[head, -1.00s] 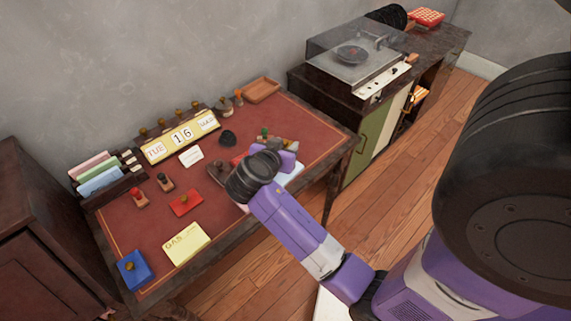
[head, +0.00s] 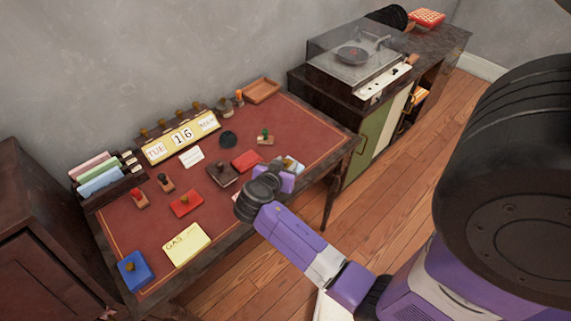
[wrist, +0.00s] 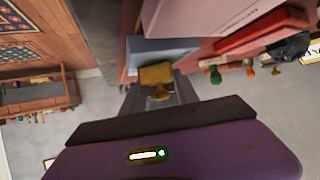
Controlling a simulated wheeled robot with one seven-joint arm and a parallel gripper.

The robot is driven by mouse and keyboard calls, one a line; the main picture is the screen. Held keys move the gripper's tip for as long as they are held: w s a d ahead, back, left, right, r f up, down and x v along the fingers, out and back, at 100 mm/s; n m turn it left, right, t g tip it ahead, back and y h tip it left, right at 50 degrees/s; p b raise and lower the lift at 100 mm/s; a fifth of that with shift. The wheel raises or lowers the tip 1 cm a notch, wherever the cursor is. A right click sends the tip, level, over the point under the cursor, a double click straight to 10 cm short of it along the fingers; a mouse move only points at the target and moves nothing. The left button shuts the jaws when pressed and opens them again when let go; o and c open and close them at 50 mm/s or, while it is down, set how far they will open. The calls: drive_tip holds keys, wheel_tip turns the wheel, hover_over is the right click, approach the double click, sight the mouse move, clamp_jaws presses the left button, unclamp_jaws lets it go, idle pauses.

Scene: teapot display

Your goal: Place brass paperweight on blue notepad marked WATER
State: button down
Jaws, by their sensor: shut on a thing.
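The brass paperweight (wrist: 156,76) is between the fingers of my gripper (wrist: 159,98), which is shut on it. In the head view my gripper (head: 288,180) is at the desk's near edge, and my wrist hides the paperweight. A pale blue pad (wrist: 150,48) shows just past the paperweight in the wrist view; whether they touch I cannot tell. A corner of this pad (head: 294,163) shows beyond my gripper in the head view, the rest hidden. No WATER marking can be read on it.
The red-topped desk (head: 295,122) holds a yellow pad marked GAS (head: 186,245), a dark blue block (head: 133,271), red pads (head: 247,160), a brown pad (head: 222,175) and a green-handled stamp (head: 265,137). A calendar block (head: 181,137) stands along the back. A turntable cabinet (head: 358,60) is at right.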

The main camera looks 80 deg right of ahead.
drive_tip(key=shift+f, duration=0.1)
drive_tip(key=c, duration=0.9)
unclamp_jaws()
drive_tip(key=shift+a+r, duration=0.1)
drive_tip(key=shift+r, duration=0.15)
drive_tip(key=b+v, duration=0.1)
drive_tip(key=v, duration=1)
drive_tip(key=shift+a+r, duration=0.15)
drive_tip(key=shift+a, duration=0.2)
